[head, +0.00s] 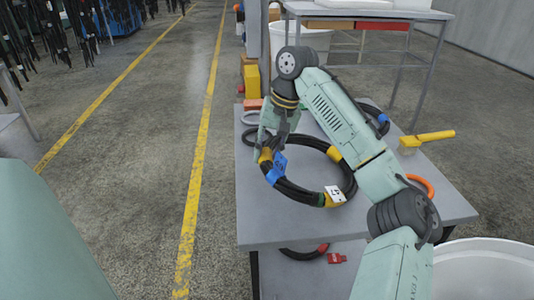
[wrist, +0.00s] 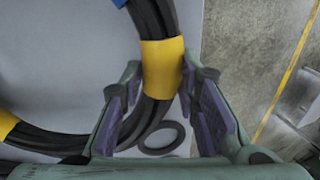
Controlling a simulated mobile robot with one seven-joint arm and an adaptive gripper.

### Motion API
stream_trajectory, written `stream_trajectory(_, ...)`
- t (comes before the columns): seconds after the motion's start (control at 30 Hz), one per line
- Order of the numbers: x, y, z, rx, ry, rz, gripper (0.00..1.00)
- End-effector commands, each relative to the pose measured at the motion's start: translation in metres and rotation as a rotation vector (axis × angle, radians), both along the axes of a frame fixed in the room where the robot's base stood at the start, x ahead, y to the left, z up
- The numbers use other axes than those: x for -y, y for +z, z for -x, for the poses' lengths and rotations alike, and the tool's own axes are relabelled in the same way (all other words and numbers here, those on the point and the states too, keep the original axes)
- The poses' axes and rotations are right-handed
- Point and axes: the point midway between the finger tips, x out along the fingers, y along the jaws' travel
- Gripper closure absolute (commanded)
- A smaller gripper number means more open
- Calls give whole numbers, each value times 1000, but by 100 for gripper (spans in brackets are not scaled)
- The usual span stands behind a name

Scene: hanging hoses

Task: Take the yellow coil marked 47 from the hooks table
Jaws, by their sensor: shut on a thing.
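The coil (head: 296,191) is a thick black hose ring with yellow bands on the grey table. A white tag (head: 335,195) on its near right side seems to read 47, turned sideways. A blue label (head: 276,168) is on its left side. My gripper (head: 267,147) is at the coil's left side, shut on the hose by a yellow band. In the wrist view the purple-padded fingers (wrist: 160,103) stand either side of the black strands and yellow band (wrist: 163,66). Whether the coil is lifted off the table is unclear.
The table (head: 270,230) also holds a black coil with a blue band (head: 383,118), an orange ring (head: 421,184) and a yellow-handled brush (head: 428,138). A white tub (head: 485,268) stands at the near right. The floor left of the table is clear.

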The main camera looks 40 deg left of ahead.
Motion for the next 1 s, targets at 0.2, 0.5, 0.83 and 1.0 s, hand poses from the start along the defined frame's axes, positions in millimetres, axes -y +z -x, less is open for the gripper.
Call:
stream_trajectory(0.2,4,14,-3,-38,-1,-50,100)
stream_trajectory(0.5,9,32,-7,-91,1,-116,100)
stream_trajectory(0.83,17,51,-14,-150,0,-187,100)
stream_trajectory(1.0,22,61,-18,-181,0,-226,100)
